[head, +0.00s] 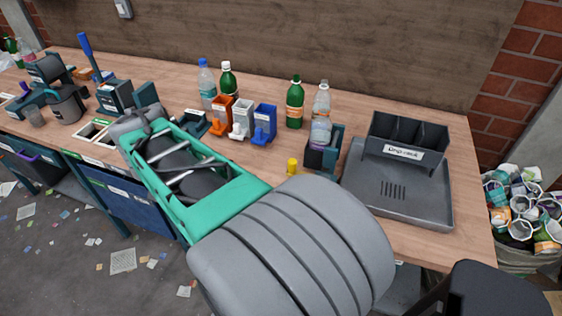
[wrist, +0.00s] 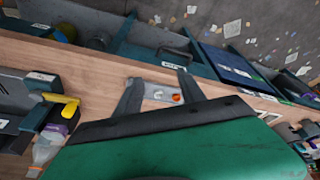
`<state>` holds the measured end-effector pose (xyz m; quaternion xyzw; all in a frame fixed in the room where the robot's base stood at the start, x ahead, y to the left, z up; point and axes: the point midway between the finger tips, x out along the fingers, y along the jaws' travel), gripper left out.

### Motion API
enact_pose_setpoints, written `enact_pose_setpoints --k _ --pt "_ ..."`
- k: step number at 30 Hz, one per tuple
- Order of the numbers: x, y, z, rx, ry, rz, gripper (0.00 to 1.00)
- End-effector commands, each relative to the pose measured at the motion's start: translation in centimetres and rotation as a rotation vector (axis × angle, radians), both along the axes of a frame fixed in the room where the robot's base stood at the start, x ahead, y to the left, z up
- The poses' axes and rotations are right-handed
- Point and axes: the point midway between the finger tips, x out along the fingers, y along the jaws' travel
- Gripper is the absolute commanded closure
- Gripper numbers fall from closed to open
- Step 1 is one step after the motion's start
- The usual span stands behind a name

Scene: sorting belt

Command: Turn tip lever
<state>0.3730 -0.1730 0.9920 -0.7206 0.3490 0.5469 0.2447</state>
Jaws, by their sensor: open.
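A yellow lever-like handle (wrist: 62,104) sticks out of a dark device at the left of the wrist view. In the head view a small yellow piece (head: 292,165) stands beside the dark holder (head: 322,152) with a clear bottle; I take this as the tip lever, though no label on it is readable. My gripper (wrist: 159,78) is open and empty above the wooden bench, apart from the yellow handle and to its right in the wrist view. In the head view my green hand and grey arm hide part of the bench, and the fingertips are not clear.
A grey tray (head: 432,212) stands at the right. Orange (head: 222,118), white (head: 242,120) and blue (head: 264,124) bins and several bottles stand behind my arm. A blue-handled device (head: 86,45) is far left. A small plate with an orange dot (wrist: 176,97) lies between my fingers' outlines.

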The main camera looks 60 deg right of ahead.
Motion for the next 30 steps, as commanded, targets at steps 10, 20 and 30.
enact_pose_setpoints --k 10,20,30 --pt "-13.2 -22.6 -0.1 -0.11 -0.031 -1.292 0.53" --pt "-14.9 -24.5 -4.9 -0.115 -0.031 -1.323 0.53" --pt "-15.3 -25.3 -7.2 -0.115 -0.036 -1.318 0.53"
